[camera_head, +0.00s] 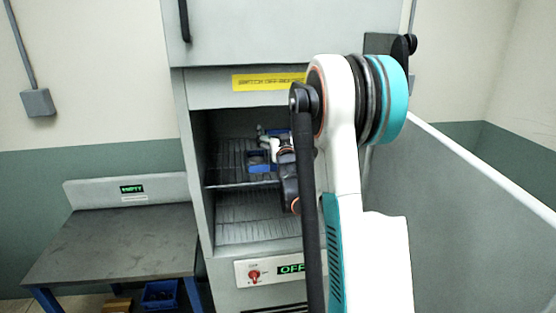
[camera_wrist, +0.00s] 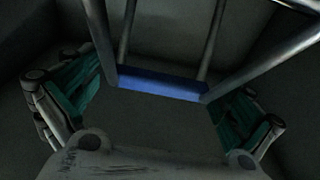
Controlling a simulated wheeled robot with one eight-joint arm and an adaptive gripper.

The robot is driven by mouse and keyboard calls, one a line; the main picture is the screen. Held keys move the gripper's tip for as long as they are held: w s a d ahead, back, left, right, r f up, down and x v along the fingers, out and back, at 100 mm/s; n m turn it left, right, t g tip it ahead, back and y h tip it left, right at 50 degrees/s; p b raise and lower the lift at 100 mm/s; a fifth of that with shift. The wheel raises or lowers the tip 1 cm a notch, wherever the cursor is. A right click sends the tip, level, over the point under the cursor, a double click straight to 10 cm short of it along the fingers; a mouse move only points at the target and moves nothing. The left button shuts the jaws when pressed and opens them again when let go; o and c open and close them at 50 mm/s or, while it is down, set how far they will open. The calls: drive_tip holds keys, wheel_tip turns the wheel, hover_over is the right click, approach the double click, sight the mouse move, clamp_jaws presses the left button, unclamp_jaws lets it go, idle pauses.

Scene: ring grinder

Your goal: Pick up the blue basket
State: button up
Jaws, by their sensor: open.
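The blue basket (camera_head: 259,166) sits on the upper wire rack inside the open cabinet in the head view. My arm covers the space to its right, and part of the basket is hidden. My gripper (camera_head: 268,144) is inside the cabinet, close to the basket. In the wrist view my gripper (camera_wrist: 158,105) is open, with one teal-padded finger on each side. A blue strip (camera_wrist: 160,84), seemingly the basket's edge, shows between the fingers, behind grey bars. I cannot tell whether the fingers touch it.
The cabinet's side wall (camera_head: 197,160) and lower wire rack (camera_head: 250,220) bound the space around my gripper. A control panel reading OFF (camera_head: 270,269) is below. A grey table (camera_head: 115,245) stands at left, with another blue bin (camera_head: 160,294) under it.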

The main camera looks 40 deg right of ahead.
drive_tip(key=c, duration=1.8)
